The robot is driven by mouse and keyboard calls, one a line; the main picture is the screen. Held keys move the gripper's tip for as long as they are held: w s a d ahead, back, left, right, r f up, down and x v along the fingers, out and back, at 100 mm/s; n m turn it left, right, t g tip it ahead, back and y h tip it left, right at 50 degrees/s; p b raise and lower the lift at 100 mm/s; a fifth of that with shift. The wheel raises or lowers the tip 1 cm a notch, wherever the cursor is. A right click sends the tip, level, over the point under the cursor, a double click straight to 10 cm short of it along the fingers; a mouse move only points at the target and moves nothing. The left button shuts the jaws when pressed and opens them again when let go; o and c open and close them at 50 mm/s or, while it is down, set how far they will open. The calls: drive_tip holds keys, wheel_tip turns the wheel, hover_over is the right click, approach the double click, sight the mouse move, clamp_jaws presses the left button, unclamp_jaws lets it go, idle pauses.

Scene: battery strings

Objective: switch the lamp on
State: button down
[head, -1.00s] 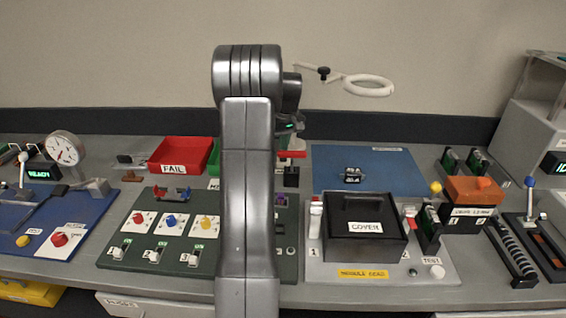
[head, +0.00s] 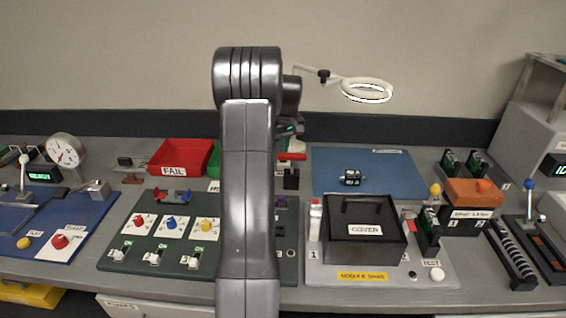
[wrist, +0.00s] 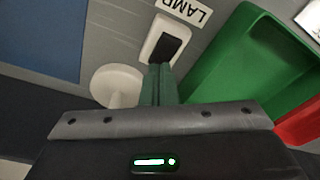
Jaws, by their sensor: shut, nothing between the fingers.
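The ring lamp (head: 368,91) hangs on a pale arm at the back, and the underside of its ring glows bright white. Its switch (wrist: 170,47), a black rocker in a white frame beside a LAMP label (wrist: 186,9), shows in the wrist view. My gripper (wrist: 160,68) is shut and empty, with its green fingertips at the near end of the rocker. Whether they touch it I cannot tell. In the head view my own arm hides the fingers and the switch.
A green bin (wrist: 225,60) stands close to the right of my fingers in the wrist view. A round white disc (wrist: 117,84) is close to the left. The red FAIL bin (head: 180,155), blue mat (head: 365,172) and black COVER box (head: 365,245) stand on the bench.

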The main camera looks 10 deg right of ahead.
wheel_tip(320, 180, up, 6)
drive_tip(key=p, duration=0.4)
drive_tip(key=shift+f, duration=0.1)
idle(0.4)
wheel_tip(320, 180, down, 7)
drive_tip(key=b, duration=0.5)
drive_tip(key=shift+r, duration=0.3)
